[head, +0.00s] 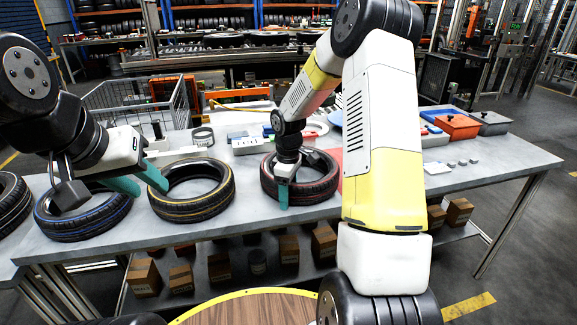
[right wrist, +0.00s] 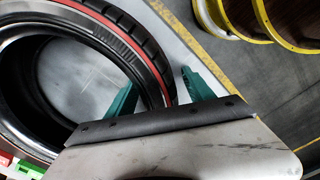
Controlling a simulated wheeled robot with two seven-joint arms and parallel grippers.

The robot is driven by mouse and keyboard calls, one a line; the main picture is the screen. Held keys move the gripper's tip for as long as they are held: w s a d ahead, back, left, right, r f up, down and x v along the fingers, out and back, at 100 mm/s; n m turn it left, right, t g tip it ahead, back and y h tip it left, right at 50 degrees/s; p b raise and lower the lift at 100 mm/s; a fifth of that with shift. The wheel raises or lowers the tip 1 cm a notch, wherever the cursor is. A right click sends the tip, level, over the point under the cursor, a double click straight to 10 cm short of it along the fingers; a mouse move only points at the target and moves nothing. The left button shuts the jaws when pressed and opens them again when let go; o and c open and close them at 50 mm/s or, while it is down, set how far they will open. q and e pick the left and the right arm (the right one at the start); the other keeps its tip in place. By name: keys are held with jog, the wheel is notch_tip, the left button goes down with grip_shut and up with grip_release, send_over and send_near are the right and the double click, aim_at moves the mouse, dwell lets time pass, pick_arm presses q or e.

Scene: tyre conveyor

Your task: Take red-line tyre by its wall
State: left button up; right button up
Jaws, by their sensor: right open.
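The red-line tyre (head: 325,188) lies flat on the table in the head view, right of the yellow-line tyre (head: 190,210). My right gripper (head: 284,198) points down at its near wall. In the right wrist view the red-line tyre (right wrist: 125,40) fills the left side. There the open right gripper (right wrist: 159,82) has one teal finger inside the tyre's ring and the other outside, with the wall between them; contact cannot be told. My left gripper (head: 140,182) is open, its teal fingers apart, over the space between the blue-line tyre (head: 80,222) and the yellow-line tyre.
Red and grey bins (head: 457,126) are at the right. A round wooden top with yellow edge (head: 250,308) is in front. Brown boxes sit below.

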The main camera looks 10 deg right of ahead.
grip_shut()
jog(key=shift+w+r, duration=0.1)
jog(key=shift+r, duration=0.05)
